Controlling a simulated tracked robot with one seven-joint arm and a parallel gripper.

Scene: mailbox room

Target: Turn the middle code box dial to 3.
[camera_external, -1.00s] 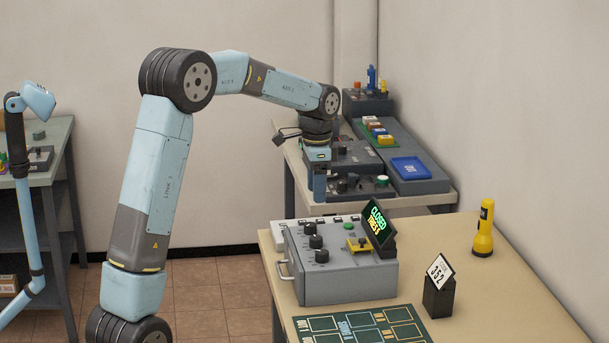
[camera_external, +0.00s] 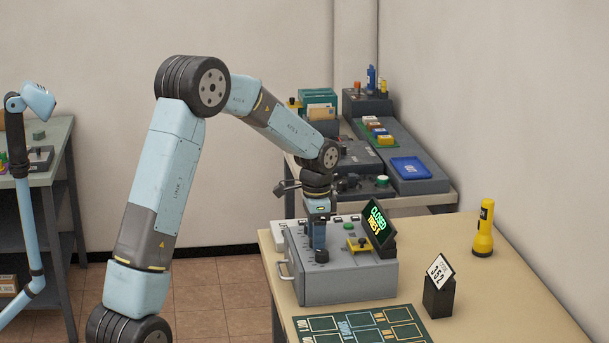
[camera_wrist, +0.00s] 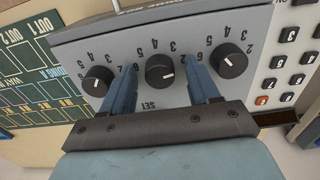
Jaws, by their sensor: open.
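The grey code box (camera_external: 350,280) stands on the near table, with a row of dials on its top. In the wrist view the middle dial (camera_wrist: 160,70) is black with a white mark pointing to the lower right; the numerals around it appear upside down. My gripper (camera_external: 318,242) points down over the dial row, jaws open. In the wrist view its blue fingers stand on either side of the middle dial; contact cannot be told. The other dials (camera_wrist: 98,80) (camera_wrist: 229,61) lie outside the fingers. In the external view the nearest dial (camera_external: 322,256) shows and my gripper hides the others.
A white keypad (camera_wrist: 286,65) adjoins the dial row. A printed green board (camera_external: 360,325), black card stand (camera_external: 438,298) and yellow flashlight (camera_external: 483,230) share the table.

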